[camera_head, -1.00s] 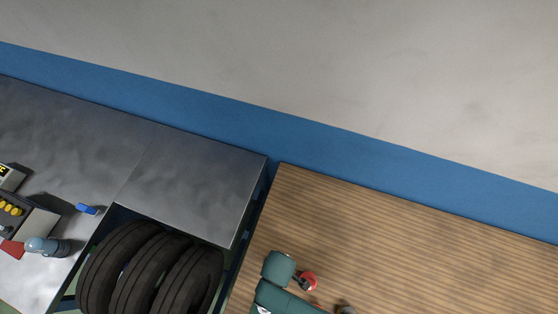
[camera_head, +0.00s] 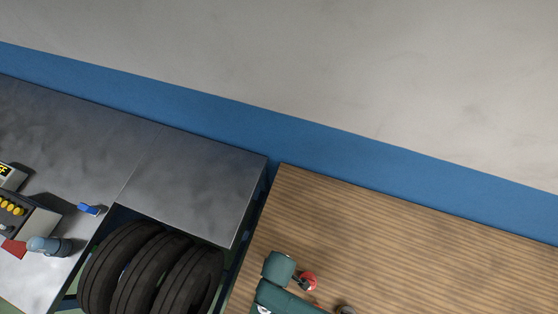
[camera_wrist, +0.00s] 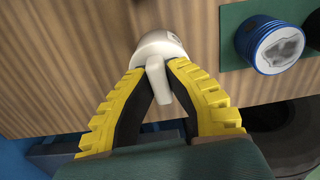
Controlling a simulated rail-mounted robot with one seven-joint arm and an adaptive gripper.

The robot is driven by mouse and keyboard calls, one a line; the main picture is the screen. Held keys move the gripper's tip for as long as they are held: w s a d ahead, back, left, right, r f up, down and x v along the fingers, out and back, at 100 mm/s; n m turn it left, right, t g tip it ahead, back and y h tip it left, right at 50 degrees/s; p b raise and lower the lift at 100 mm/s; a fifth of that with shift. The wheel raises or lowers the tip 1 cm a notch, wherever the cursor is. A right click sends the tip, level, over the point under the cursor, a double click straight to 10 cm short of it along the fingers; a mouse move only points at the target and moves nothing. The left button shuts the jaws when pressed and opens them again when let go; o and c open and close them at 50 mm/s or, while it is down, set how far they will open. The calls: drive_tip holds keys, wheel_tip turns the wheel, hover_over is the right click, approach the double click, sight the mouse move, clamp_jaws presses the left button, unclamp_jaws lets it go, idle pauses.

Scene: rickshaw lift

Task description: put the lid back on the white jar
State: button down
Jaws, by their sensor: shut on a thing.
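In the wrist view my gripper (camera_wrist: 158,76) has its two yellow ribbed fingers closed toward each other. Between their tips is the narrow tongue of a pale white thing (camera_wrist: 160,46), whose rounded part lies just beyond the tips. The fingers hide part of it, and I cannot tell whether it is the lid or a part of the white jar. It shows against the wooden top (camera_wrist: 65,60), and I cannot tell if it touches it. I cannot make out the white jar or its lid for sure in the head view.
In the head view, dark tyres (camera_head: 150,270) sit beside the wooden top (camera_head: 400,240), which is largely bare. Small items crowd the metal bench's left end.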

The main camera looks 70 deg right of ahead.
idle(0.4)
drive_tip(key=c, duration=0.5)
unclamp_jaws()
drive_tip(key=shift+c, duration=0.2)
drive_tip(key=shift+r, duration=0.1)
wheel_tip(320, 180, up, 7)
drive_tip(key=p, duration=0.7)
drive_tip(key=shift+p, duration=0.4)
clamp_jaws()
idle(0.5)
